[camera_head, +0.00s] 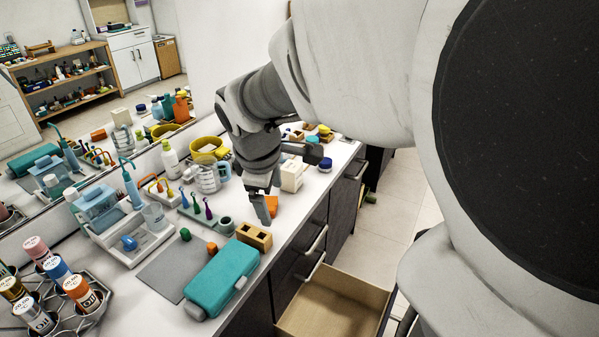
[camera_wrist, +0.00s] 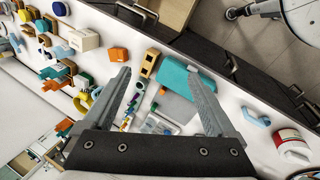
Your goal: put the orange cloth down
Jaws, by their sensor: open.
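The orange cloth (camera_head: 271,204) appears as a small orange patch on the white counter, partly hidden behind my gripper in the head view. In the wrist view it seems to be the small orange piece (camera_wrist: 118,54) just beyond the left fingertip, outside the space between the fingers. My gripper (camera_head: 259,205) points down over the counter beside the cloth, near the wooden block with holes. In the wrist view my gripper (camera_wrist: 157,74) has its fingers wide apart with nothing held between them. I cannot tell whether a finger touches the cloth.
A teal case (camera_head: 222,278) and a wooden block with holes (camera_head: 254,237) stand near the front edge. A grey mat (camera_head: 172,266), a rack of coloured tools (camera_head: 203,213) and a white box (camera_head: 292,175) are close by. An open drawer (camera_head: 333,305) juts out below.

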